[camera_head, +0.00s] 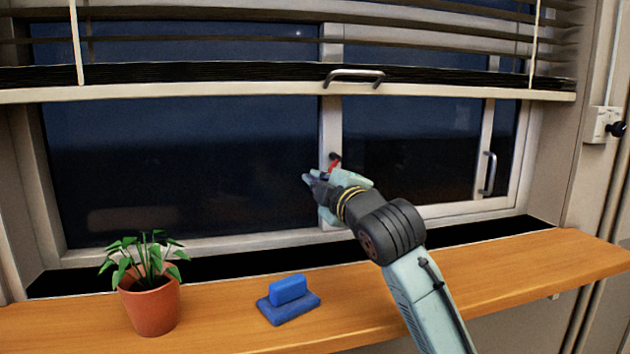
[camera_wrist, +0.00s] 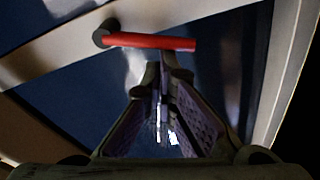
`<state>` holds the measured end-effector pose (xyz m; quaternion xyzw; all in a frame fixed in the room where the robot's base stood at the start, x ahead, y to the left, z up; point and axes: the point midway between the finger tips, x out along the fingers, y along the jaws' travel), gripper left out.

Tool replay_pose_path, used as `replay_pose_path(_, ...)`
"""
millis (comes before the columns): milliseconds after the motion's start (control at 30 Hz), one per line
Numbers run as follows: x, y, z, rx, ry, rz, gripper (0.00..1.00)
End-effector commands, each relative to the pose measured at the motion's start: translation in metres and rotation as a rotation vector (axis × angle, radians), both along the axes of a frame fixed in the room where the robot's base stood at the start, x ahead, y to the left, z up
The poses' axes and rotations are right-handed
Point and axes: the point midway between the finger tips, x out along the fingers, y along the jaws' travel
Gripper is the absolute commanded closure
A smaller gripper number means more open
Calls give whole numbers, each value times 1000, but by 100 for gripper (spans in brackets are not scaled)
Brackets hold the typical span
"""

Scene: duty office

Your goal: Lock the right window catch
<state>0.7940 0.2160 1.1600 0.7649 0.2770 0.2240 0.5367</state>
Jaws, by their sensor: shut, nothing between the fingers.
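The window catch (camera_head: 334,161) is a small red lever on the middle upright of the window frame, partly hidden by my gripper. In the wrist view the red lever (camera_wrist: 155,42) reaches sideways from a dark round pivot on the pale frame, out over the dark glass. My gripper (camera_head: 308,180) is in front of the middle upright, with its tips toward the left pane. It is shut and empty. In the wrist view its fingertips (camera_wrist: 162,62) are close together just below the lever in the picture. I cannot tell whether they touch it.
A wooden sill (camera_head: 223,304) runs below the window. A potted plant (camera_head: 150,302) stands at its left, and a blue block on a base (camera_head: 289,297) sits near the middle. A blind's bottom rail (camera_head: 220,90) hangs above. A metal handle (camera_head: 488,173) is on the right frame.

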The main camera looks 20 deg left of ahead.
Motion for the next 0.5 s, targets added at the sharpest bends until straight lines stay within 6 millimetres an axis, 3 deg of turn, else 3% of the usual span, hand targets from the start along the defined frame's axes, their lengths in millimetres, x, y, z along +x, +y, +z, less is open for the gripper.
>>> replay_pose_path(300,6,-9,-10,-196,-133,-2,100)
replay_pose_path(500,8,-11,-13,-214,-145,-1,100)
